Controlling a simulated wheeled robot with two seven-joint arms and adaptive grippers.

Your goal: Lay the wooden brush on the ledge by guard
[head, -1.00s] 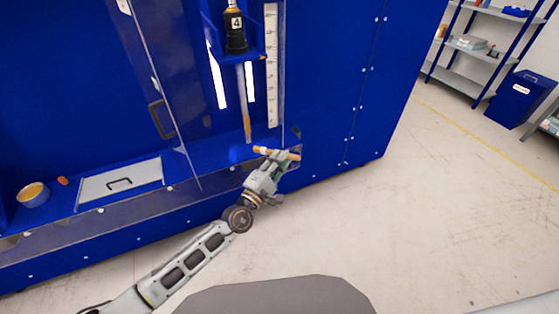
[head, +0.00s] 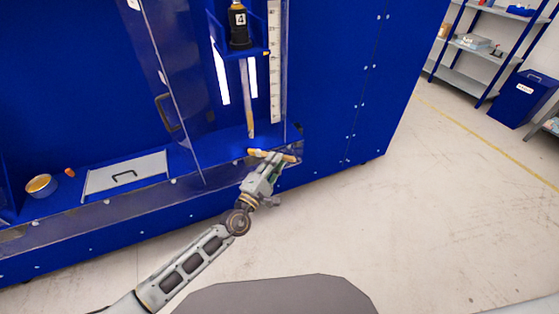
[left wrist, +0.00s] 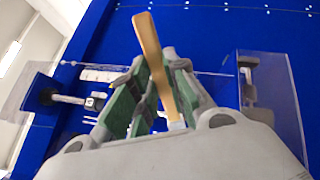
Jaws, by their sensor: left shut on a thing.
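The wooden brush (head: 256,152) is tan and held in my left gripper (head: 271,158). In the left wrist view, the brush (left wrist: 153,55) stands out between the green-padded fingers of the gripper (left wrist: 155,85), tilted, with a pale end near the palm. In the head view the gripper is at the front edge of the blue ledge (head: 222,150), near its right end. Whether the brush touches the ledge I cannot tell. The clear guard panel (head: 180,120) stands left of the gripper. My right gripper is out of view.
Above the ledge hang a black unit marked 4 (head: 239,28) and a rod (head: 250,105), beside a white scale (head: 274,70). Left are a grey lid (head: 100,179) with a handle and a yellow-rimmed bowl (head: 41,186). Open floor (head: 420,210) lies right.

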